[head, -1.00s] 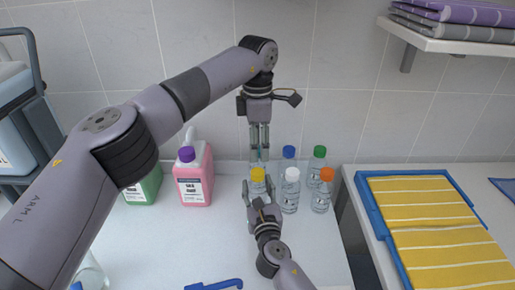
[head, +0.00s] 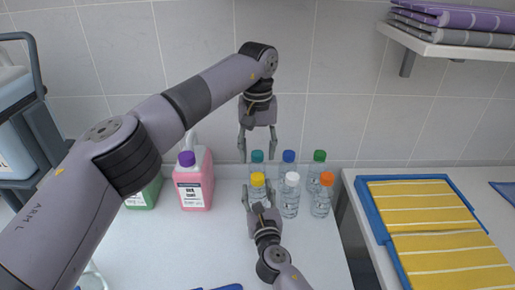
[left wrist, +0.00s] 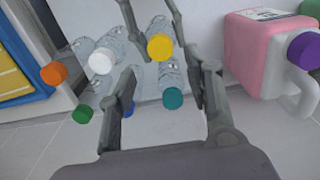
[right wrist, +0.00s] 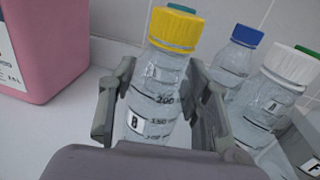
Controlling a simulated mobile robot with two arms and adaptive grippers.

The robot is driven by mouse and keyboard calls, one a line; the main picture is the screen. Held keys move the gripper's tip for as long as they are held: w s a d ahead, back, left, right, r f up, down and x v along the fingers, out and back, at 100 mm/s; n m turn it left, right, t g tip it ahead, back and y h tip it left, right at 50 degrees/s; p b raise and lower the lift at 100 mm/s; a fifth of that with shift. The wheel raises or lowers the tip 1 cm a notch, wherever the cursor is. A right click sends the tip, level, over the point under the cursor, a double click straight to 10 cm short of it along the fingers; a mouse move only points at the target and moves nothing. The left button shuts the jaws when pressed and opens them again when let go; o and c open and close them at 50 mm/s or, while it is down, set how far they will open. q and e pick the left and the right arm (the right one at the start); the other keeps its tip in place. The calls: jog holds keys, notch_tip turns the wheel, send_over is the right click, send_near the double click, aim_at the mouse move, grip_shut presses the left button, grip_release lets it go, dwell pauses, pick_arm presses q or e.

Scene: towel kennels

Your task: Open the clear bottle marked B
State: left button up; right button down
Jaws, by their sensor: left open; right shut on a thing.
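The clear bottle marked B (right wrist: 150,100) has a yellow cap (right wrist: 175,28), which is on the bottle. In the head view the bottle's yellow cap (head: 257,179) stands at the front of the bottle group. My right gripper (head: 259,194) is shut around the bottle's body from the front, below the cap; the bottle looks upright. My left gripper (head: 258,157) points down, open and empty, above and behind the yellow cap. In the left wrist view the yellow cap (left wrist: 160,46) shows beyond the open fingers, apart from them.
Close by stand bottles with teal (head: 257,156), blue (head: 288,156), white (head: 292,177), green (head: 320,156) and orange (head: 327,179) caps. A pink jug (head: 194,185) stands to the left. A blue tray with yellow towels (head: 425,210) lies right.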

aim_at(257, 176)
pick_arm(q)
notch_tip(257, 176, down, 8)
jog(key=shift+r, duration=0.1)
dwell(0.4)
